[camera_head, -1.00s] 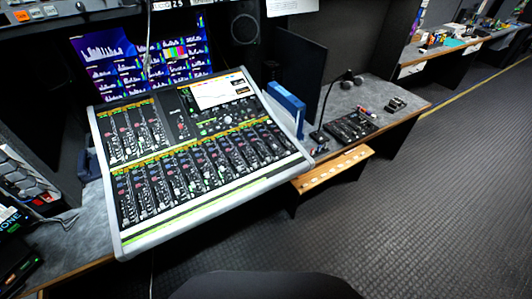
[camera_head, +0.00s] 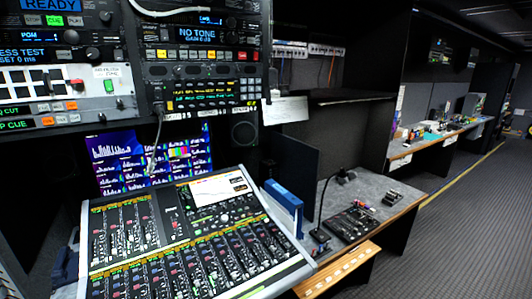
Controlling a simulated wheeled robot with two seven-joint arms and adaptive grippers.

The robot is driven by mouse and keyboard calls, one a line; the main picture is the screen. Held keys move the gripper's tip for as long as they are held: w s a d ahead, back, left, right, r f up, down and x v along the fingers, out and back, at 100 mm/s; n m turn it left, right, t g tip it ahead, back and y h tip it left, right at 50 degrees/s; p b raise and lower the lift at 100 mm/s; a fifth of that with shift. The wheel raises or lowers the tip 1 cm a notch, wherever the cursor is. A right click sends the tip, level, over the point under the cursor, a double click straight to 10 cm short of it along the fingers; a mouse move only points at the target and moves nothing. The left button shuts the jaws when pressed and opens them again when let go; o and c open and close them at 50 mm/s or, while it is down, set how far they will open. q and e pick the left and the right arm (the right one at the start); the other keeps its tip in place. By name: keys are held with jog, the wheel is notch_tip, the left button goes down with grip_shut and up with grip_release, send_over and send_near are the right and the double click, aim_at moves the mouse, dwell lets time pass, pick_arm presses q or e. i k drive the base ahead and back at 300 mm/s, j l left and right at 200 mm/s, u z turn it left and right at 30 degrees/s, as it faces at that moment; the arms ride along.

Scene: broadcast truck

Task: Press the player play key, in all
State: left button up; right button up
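The equipment rack fills the upper left of the head view. Its top left unit has a blue display reading READY (camera_head: 50,5) with a lit green CUE key (camera_head: 55,20) and other small keys beside it. Below that is a strip with orange keys (camera_head: 47,121). Another unit shows NO TONE (camera_head: 197,34) above a row of coloured keys (camera_head: 200,54). I cannot tell which key is the player play key. Neither of my grippers is in view.
A large mixing console (camera_head: 190,245) stands on the desk below the rack, with a screen (camera_head: 150,160) behind it. A cable hangs before the screen. A microphone (camera_head: 343,176) and small control boxes (camera_head: 350,224) stand to the right. The floor (camera_head: 460,230) at right is clear.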

aim_at(75, 21)
jog(key=u, duration=1.4)
